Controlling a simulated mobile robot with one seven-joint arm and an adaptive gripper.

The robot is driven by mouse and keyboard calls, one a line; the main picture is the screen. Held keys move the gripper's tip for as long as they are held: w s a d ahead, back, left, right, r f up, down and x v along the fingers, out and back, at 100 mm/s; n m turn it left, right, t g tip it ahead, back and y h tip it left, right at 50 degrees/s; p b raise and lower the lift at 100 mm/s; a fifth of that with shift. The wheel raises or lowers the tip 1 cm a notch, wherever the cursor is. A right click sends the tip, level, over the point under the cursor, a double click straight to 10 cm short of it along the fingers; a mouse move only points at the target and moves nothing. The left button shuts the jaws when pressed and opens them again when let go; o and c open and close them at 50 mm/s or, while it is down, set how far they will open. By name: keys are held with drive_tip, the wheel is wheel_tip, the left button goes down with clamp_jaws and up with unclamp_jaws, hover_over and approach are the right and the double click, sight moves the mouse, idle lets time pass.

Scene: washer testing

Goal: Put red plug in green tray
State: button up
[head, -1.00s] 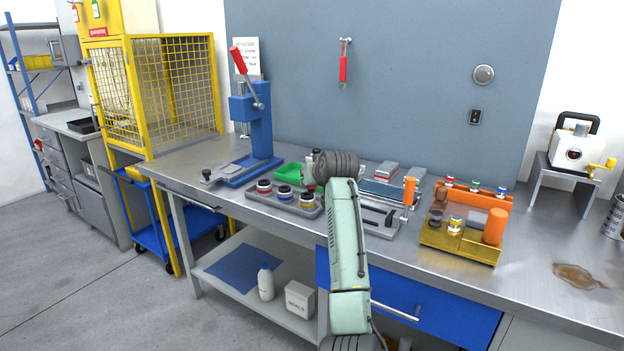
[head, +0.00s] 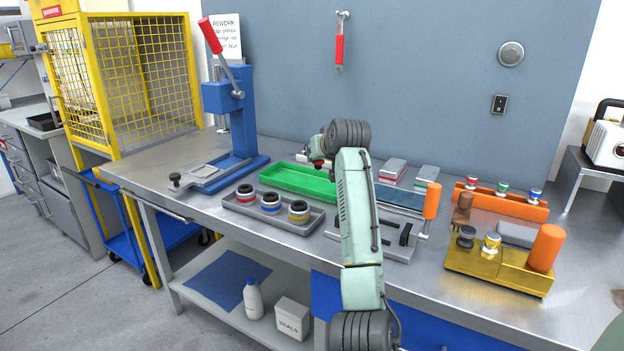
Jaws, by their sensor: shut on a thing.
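The green tray (head: 275,176) lies on the bench behind the grey tray; its right end is partly behind my arm. My gripper (head: 318,161) is above the green tray, largely hidden by my own wrist. A small red part, which looks like a red plug (head: 317,164), shows at its fingertips, and the gripper is shut on it. It appears to be held above the tray; its exact height is hard to tell. Another red-topped plug (head: 472,181) stands on the orange rack (head: 520,207), beside a green-topped and a blue-topped one.
The grey tray (head: 230,207) holds red-, blue- and yellow-banded round parts. A blue press (head: 235,120) stands left of the green tray. A grey fixture with an orange handle (head: 432,200) and a yellow fixture (head: 490,272) stand right of my arm.

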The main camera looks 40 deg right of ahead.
drive_tip(key=shift+f+p, duration=0.55)
drive_tip(key=shift+f, duration=3.05)
drive_tip(key=shift+f, duration=0.2)
drive_tip(key=o, duration=0.6)
drive_tip(key=shift+o, duration=0.2)
